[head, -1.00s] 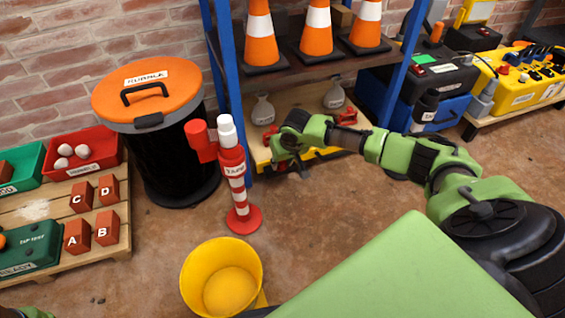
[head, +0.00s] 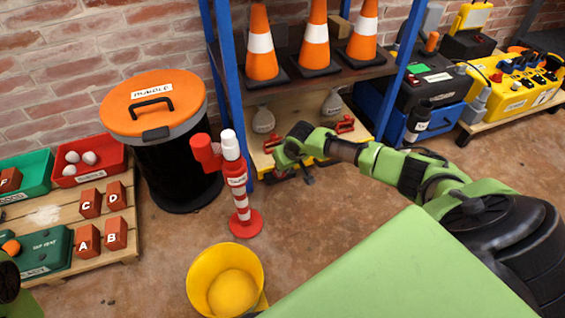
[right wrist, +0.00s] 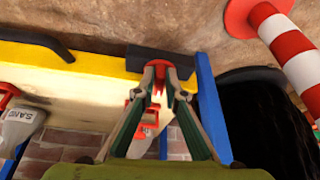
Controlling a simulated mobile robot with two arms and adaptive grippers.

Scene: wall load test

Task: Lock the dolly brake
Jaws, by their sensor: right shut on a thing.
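The low dolly (head: 259,163) has a pale wooden deck and a yellow edge, and stands under the shelf. Its yellow edge (right wrist: 100,62) with a black block (right wrist: 142,58) also shows in the right wrist view. My right gripper (head: 281,168) is down at its front edge, its fingertips partly hidden by my own wrist in the head view. In the right wrist view its fingers (right wrist: 160,72) converge at the black block and are shut on a small red piece, which looks like the brake lever. My left gripper is not clearly in view; only a dark and green arm part shows at the left edge.
Grey sand weights (head: 263,121) and red clamps (head: 345,125) sit on the dolly. A blue shelf post (head: 227,80), a red-and-white post (head: 240,195) and a black bin (head: 180,170) stand to the left. A yellow bucket (head: 226,282) is in front.

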